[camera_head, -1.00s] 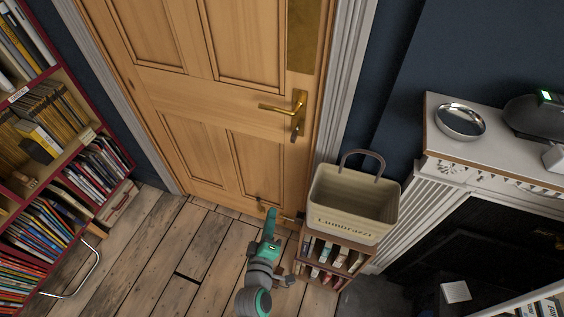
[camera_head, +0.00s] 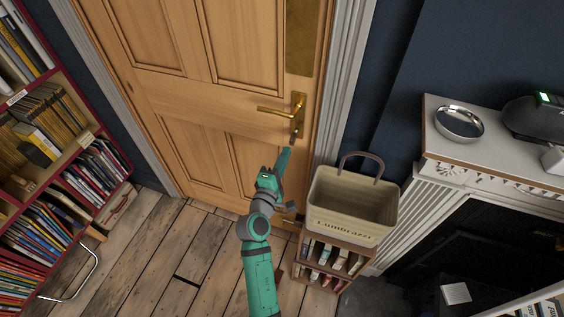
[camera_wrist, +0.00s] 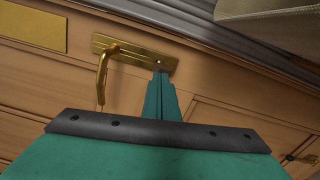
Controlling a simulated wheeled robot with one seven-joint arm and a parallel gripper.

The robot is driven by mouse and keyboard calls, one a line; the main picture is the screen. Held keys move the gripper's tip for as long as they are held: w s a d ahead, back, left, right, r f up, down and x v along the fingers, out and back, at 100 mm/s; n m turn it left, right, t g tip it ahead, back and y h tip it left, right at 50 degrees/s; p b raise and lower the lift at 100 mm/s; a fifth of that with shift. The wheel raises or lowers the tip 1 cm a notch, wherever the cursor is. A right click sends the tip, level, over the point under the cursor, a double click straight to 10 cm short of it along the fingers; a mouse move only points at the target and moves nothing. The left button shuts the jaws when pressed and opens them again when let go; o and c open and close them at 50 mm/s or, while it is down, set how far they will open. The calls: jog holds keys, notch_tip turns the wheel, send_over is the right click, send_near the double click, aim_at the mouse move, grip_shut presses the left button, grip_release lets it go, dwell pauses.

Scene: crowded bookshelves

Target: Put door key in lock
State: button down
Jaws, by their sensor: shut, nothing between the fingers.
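The wooden door (camera_head: 185,100) is closed, with a brass lever handle and lock plate (camera_head: 298,112) on its right side. A small dark piece that looks like the key (camera_head: 293,139) sticks out at the lower end of the plate. In the wrist view, the plate (camera_wrist: 125,52) lies ahead, and a small grey piece (camera_wrist: 160,66) shows at its keyhole end. My green gripper (camera_head: 286,154) is shut and points up at the lock from just below. Its tips (camera_wrist: 160,78) appear very close to that piece; I cannot tell whether they touch.
A cream basket (camera_head: 350,205) stands on a small bookcase (camera_head: 322,262) right of my arm. A white mantel (camera_head: 490,145) with a round silver dish (camera_head: 459,122) is further right. Full bookshelves (camera_head: 60,170) stand at the left. The wooden floor (camera_head: 150,260) between is mostly clear.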

jog(key=shift+x, duration=1.2)
jog(key=shift+w+d, duration=0.15)
jog(key=shift+w, duration=0.15)
send_near(291, 143)
jog(key=v, duration=0.7)
jog(key=shift+r, duration=0.15)
dwell(0.5)
